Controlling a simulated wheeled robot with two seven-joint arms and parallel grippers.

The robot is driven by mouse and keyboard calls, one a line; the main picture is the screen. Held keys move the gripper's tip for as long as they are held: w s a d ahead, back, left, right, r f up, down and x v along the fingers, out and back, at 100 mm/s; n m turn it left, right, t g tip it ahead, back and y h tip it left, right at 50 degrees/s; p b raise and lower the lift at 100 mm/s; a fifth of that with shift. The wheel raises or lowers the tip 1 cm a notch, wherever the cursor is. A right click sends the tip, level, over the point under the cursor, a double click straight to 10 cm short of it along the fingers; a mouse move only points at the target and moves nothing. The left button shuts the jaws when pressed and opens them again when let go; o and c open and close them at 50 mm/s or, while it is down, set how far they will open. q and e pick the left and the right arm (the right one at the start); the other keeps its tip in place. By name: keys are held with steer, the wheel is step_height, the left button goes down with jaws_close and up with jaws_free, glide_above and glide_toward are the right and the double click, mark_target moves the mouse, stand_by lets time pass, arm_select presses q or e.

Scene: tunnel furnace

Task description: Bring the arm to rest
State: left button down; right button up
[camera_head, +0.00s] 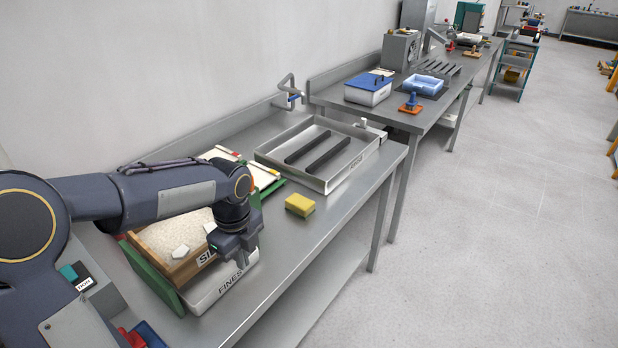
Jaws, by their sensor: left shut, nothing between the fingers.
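My left arm (165,195) comes in from the left and reaches over the near end of the metal table. My left gripper (238,262) points down beside the front edge of a wooden-framed box of pale grains (172,232) and above a white tray marked FINES (222,288). It is shut and empty. Whether its tips touch the tray is hard to tell. My right gripper does not show.
A yellow sponge (299,204) lies on the metal table (330,212), right of the gripper. A shallow metal tray with two dark bars (354,177) stands farther back. A second table (432,112) carries several items. The floor (490,220) at right is clear.

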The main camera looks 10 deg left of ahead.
arm_select(q)
steer(key=s+d+r+n+t+h, duration=0.2)
steer(key=s+n, duration=0.7)
steer(key=n, duration=0.2)
steer(key=s+d+r+n+t+h, duration=0.1)
steer(key=s+d+r+n+t, duration=0.1)
steer(key=s+n, duration=0.7)
steer(key=d+n+t, duration=0.1)
steer(key=n, duration=0.2)
steer(key=shift+s+d+r+n+t+h, duration=0.3)
steer(key=shift+h, duration=0.1)
